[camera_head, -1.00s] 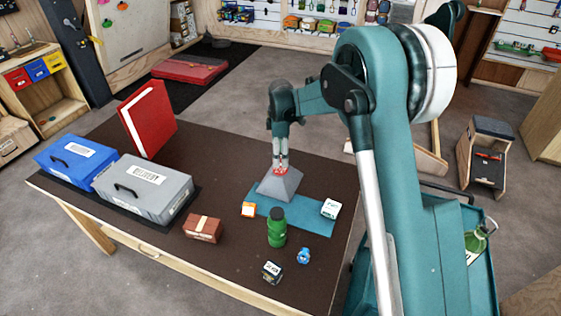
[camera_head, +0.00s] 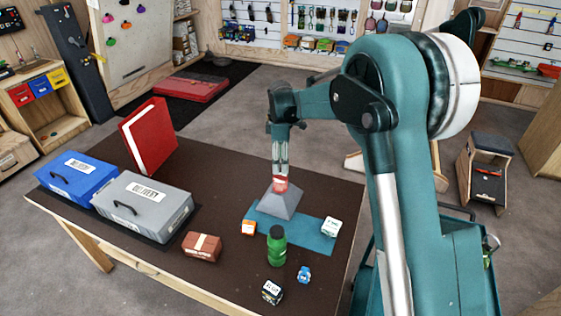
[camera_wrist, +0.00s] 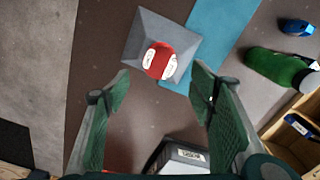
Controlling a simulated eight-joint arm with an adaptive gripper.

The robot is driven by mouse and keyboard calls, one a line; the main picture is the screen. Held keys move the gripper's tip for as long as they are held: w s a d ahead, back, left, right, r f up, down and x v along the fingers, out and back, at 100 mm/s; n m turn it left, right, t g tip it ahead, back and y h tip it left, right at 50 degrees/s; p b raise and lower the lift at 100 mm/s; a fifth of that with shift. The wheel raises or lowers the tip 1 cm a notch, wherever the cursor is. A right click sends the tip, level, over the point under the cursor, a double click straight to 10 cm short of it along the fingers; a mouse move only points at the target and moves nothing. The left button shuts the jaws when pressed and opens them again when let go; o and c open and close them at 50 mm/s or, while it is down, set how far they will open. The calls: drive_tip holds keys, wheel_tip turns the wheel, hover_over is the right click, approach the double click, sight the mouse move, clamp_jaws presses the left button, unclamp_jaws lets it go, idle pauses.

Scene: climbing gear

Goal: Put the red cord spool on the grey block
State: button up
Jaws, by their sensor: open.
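The red cord spool (camera_head: 280,184) with white labels sits on top of the grey block (camera_head: 283,204), which has sloping sides and stands partly on a teal mat. My gripper (camera_head: 280,170) is just above the spool in the head view. In the wrist view my gripper (camera_wrist: 160,88) has its green-padded fingers wide apart with nothing between them. How large the gap to the spool is cannot be told exactly.
A green bottle (camera_head: 277,247), a small orange box (camera_head: 248,228), a white-green box (camera_head: 331,226), a blue item (camera_head: 304,274) and a dark box (camera_head: 272,292) stand around the teal mat (camera_head: 300,236). A brown box (camera_head: 202,247) and grey toolbox (camera_head: 142,208) are left.

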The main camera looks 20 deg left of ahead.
idle(0.5)
drive_tip(key=s+d+r+m+t, duration=0.1)
drive_tip(key=s+d+r+m, duration=0.25)
drive_tip(key=d+r, duration=0.55)
drive_tip(key=s+d+r+m+t+y, duration=0.1)
drive_tip(key=s+d+r+m, duration=0.3)
drive_tip(key=d, duration=0.9)
drive_tip(key=s+d+r+m+t, duration=0.1)
drive_tip(key=s+d+r+m, duration=0.2)
drive_tip(key=d+r, duration=0.65)
drive_tip(key=s+d+m+t, duration=0.2)
drive_tip(key=s+d+m, duration=0.3)
drive_tip(key=s+d, duration=0.9)
drive_tip(key=s+d+f+m+t, duration=0.1)
drive_tip(key=s+d+f+m, duration=0.1)
drive_tip(key=s+d, duration=0.3)
drive_tip(key=s+d+f+m+t+h, duration=0.1)
drive_tip(key=s+d+f+m, duration=0.1)
drive_tip(key=s+d+m, duration=0.3)
drive_tip(key=s, duration=0.3)
drive_tip(key=shift+s+d+f, duration=0.15)
drive_tip(key=shift+d+f, duration=0.1)
drive_tip(key=shift+f, duration=0.1)
